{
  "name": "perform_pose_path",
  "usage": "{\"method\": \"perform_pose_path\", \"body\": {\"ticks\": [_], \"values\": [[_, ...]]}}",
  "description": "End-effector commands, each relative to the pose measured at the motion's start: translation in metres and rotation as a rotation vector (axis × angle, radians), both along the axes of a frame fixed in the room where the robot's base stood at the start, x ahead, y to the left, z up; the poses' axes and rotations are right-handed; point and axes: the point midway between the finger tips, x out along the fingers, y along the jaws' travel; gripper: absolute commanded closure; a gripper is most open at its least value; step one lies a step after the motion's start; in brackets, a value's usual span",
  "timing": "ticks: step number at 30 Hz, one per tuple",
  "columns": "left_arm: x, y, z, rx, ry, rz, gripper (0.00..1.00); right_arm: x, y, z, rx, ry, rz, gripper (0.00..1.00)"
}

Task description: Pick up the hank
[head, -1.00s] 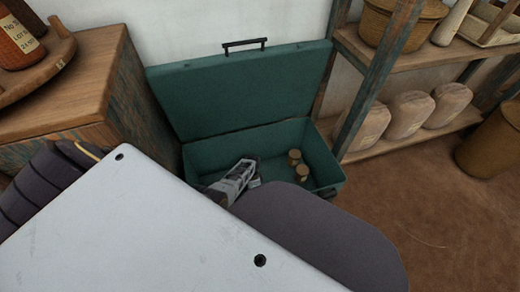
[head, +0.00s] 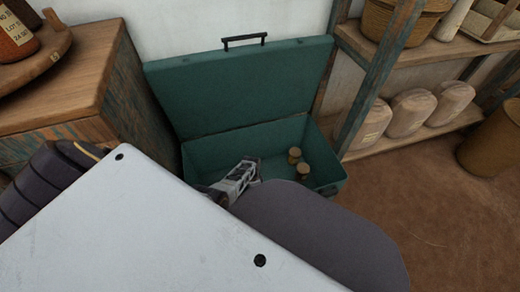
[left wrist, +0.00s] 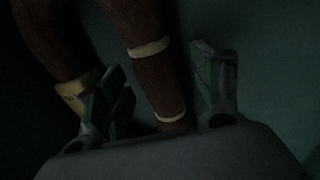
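A brown hank (left wrist: 158,62) with pale bands lies in the left wrist view, running down between the two fingers of my left gripper (left wrist: 162,100). The fingers stand apart on either side of it, and a gap shows at each side. In the head view my left gripper (head: 246,172) reaches down into the open green trunk (head: 325,165). The hank is hidden there behind my own body. The wrist view is dark, so contact is hard to judge. My right gripper is not in view.
A second brown strand with a yellow band (left wrist: 75,92) lies beside the left finger. Small wooden spools (head: 303,171) stand in the trunk's right part. A wooden cabinet (head: 95,75) is at the left, and a shelf (head: 365,100) with wrapped bundles at the right.

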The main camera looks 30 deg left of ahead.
Motion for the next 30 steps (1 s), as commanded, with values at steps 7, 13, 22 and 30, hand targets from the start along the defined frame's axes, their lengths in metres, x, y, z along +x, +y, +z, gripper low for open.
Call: {"method": "perform_pose_path", "body": {"ticks": [7, 13, 22, 30], "values": [[0.000, 0.000, 0.000, 0.000, 0.000, 0.000, 0.68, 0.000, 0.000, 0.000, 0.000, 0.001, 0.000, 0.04], [0.000, 0.000, 0.000, 0.000, 0.000, 0.000, 0.86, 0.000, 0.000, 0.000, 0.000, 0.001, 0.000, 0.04], [0.000, 0.000, 0.001, 0.001, -0.001, 0.000, 0.86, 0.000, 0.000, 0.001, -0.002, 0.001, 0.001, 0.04], [0.000, 0.000, 0.011, 0.001, -0.001, 0.000, 0.86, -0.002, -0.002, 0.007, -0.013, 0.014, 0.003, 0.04]]}}
